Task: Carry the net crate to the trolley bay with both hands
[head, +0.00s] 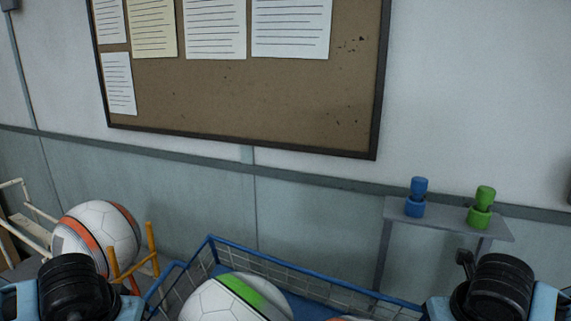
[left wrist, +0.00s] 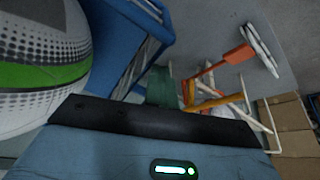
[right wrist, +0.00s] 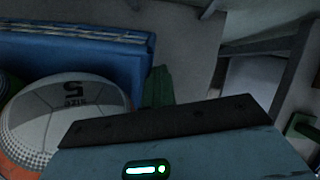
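The blue net crate (head: 298,266) is at the bottom middle of the head view, with mesh sides and balls inside. One ball (head: 235,300) is white with a green stripe; another white ball (right wrist: 65,120) shows in the right wrist view. My left gripper (left wrist: 152,118) is at the crate's left end, beside a dark green piece (left wrist: 160,86) next to the blue wall. My right gripper (right wrist: 160,118) is at the right end, beside a similar green piece (right wrist: 158,87). The fingers of both are hidden. I cannot identify the trolley bay for certain.
Orange posts (head: 151,248) and a white tube frame (head: 36,228) stand at the left, near an orange-striped ball (head: 97,237). A grey shelf (head: 450,217) at the right holds a blue item (head: 416,198) and a green item (head: 481,208). Cardboard boxes (left wrist: 290,125) show in the left wrist view.

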